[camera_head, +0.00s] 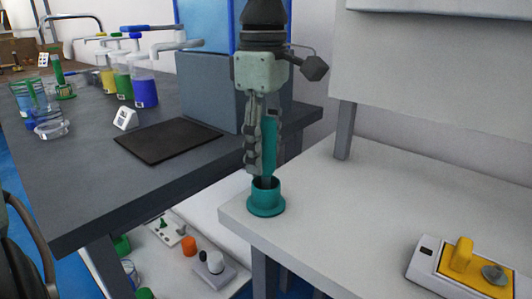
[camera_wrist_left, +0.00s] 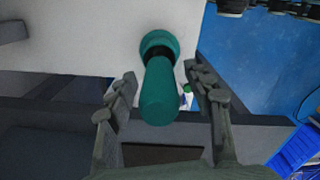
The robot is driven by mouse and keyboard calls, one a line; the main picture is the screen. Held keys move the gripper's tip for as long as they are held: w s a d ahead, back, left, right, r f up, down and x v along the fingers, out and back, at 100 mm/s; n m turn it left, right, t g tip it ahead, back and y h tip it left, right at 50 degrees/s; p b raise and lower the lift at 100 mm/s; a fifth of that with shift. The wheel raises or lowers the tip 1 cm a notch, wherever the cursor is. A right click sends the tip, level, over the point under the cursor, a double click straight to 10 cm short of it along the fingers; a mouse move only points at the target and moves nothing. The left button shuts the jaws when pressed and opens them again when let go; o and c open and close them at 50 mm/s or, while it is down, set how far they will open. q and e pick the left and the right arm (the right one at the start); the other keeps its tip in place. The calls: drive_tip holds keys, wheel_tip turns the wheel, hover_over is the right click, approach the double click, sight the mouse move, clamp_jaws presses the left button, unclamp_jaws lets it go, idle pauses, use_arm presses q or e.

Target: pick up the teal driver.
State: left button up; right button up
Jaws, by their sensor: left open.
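The teal driver (camera_head: 270,143) stands upright in a round teal holder (camera_head: 266,205) near the corner of the white table. My left gripper (camera_head: 261,163) points down from above, with its fingers around the driver's handle. In the left wrist view the driver (camera_wrist_left: 160,95) lies between the two open fingers of the left gripper (camera_wrist_left: 160,73), with a gap on each side. The holder's rim (camera_wrist_left: 149,40) shows beyond it. In the head view the fingers partly cover the handle. My right gripper is not in view.
A white device with a yellow part (camera_head: 462,262) sits at the right of the white table (camera_head: 345,225). Pump bottles (camera_head: 145,90), glass beakers and a dark mat (camera_head: 165,140) are on the grey table at left. A grey box (camera_head: 210,92) stands behind the gripper.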

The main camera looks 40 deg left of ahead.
use_arm(q)
clamp_jaws()
drive_tip(key=shift+r, duration=0.2)
wheel_tip(320, 180, up, 10)
drive_tip(key=shift+w+r+p, duration=0.1)
drive_tip(key=shift+p, duration=0.45)
wheel_tip(320, 180, up, 8)
drive_tip(key=p, duration=0.1)
drive_tip(key=shift+f, duration=0.2)
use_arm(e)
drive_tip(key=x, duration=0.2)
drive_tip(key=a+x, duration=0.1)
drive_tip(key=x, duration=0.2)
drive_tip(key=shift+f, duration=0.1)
use_arm(q)
drive_tip(key=c, duration=0.6)
unclamp_jaws()
drive_tip(key=shift+c, duration=0.2)
clamp_jaws()
